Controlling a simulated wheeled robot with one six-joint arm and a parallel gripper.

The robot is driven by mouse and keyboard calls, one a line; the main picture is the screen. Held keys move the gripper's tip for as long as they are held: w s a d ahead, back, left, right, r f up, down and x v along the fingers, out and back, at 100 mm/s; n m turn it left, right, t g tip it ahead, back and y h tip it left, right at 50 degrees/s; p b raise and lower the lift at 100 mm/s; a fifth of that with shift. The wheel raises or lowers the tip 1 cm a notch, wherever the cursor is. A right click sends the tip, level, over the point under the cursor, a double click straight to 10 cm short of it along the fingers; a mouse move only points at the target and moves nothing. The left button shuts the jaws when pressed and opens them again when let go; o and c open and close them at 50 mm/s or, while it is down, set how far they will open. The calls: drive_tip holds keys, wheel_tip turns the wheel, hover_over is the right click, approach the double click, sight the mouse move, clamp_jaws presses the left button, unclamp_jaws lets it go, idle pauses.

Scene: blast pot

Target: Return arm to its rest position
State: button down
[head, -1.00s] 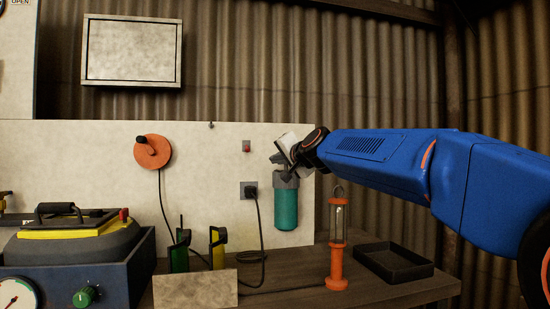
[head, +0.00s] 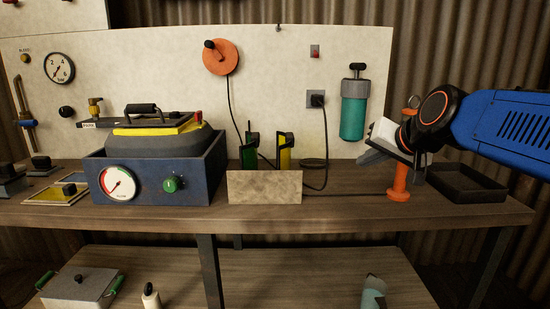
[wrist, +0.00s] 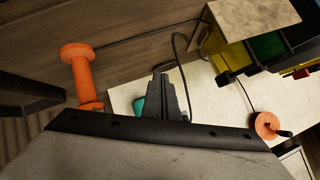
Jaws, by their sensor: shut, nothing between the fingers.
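My blue arm (head: 505,125) reaches in from the right in the head view. My gripper (head: 370,156) is shut and empty, held above the bench near its right part, in front of the orange lantern (head: 398,180), part of which it hides. I cannot tell whether they touch. In the wrist view the shut fingers (wrist: 168,95) point away from the camera, with the orange lantern (wrist: 78,70) at upper left. The teal canister (head: 353,112) hangs on the pale panel, behind and left of the gripper; the fingers partly cover it in the wrist view.
The bench (head: 330,208) has a black tray (head: 468,184) under my arm. A small board (head: 264,187) stands before green and yellow holders. A cable hangs from the panel socket (head: 315,98).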

drive_tip(key=s+d+f+n+g+h, duration=0.1)
drive_tip(key=s+d+f+g, duration=0.2)
drive_tip(key=s+f, duration=0.9)
drive_tip(key=s+d+f+n+g+h, duration=0.2)
drive_tip(key=s+d+f, duration=0.1)
drive_tip(key=s+f, duration=0.9)
drive_tip(key=shift+s+f+g, duration=0.15)
drive_tip(key=shift+s+g, duration=0.25)
drive_tip(key=shift+s, duration=0.3)
